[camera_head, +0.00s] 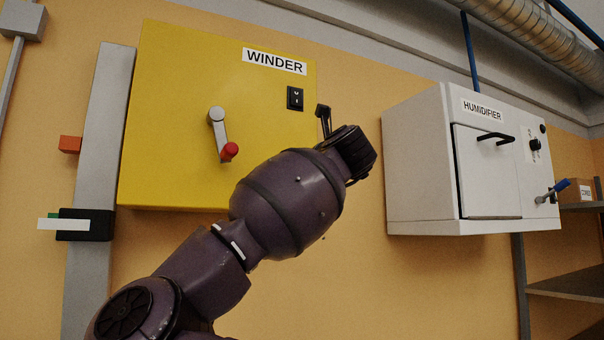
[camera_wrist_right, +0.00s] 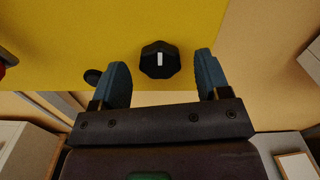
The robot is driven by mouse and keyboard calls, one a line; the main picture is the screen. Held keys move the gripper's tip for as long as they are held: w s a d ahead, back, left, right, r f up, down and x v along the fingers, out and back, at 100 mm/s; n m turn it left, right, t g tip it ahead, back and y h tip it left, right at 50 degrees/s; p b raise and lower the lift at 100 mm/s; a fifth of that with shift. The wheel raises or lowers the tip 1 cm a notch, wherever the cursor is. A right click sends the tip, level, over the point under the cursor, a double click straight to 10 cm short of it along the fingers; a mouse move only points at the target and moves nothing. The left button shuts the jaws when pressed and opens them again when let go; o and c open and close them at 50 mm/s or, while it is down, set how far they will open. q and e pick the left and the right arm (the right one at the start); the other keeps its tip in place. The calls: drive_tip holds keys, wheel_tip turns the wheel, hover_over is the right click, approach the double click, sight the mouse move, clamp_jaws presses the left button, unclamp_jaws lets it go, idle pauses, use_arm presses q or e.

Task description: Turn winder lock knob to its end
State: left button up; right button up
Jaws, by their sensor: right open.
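The winder is a yellow box (camera_head: 175,110) on the wall, labelled WINDER. In the right wrist view, a black faceted knob (camera_wrist_right: 147,66) with a white upright mark sits on its yellow face (camera_wrist_right: 60,40). My right gripper (camera_wrist_right: 161,58) is open, with one blue-grey finger on each side of the knob and visible gaps between. I cannot tell how deep the fingertips reach. In the head view, my arm hides the knob, and the gripper is near the winder's right edge, mostly hidden by the wrist. My left gripper is not in view.
The winder also bears a grey crank with a red grip (camera_head: 229,151) and a black switch plate (camera_head: 295,98). A small dark round part (camera_wrist_right: 92,76) is beside the left finger. A white humidifier (camera_head: 420,170) hangs to the right, with bare wall between.

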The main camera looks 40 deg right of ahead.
drive_tip(key=b+v, duration=0.2)
drive_tip(key=v, duration=0.8)
idle(0.4)
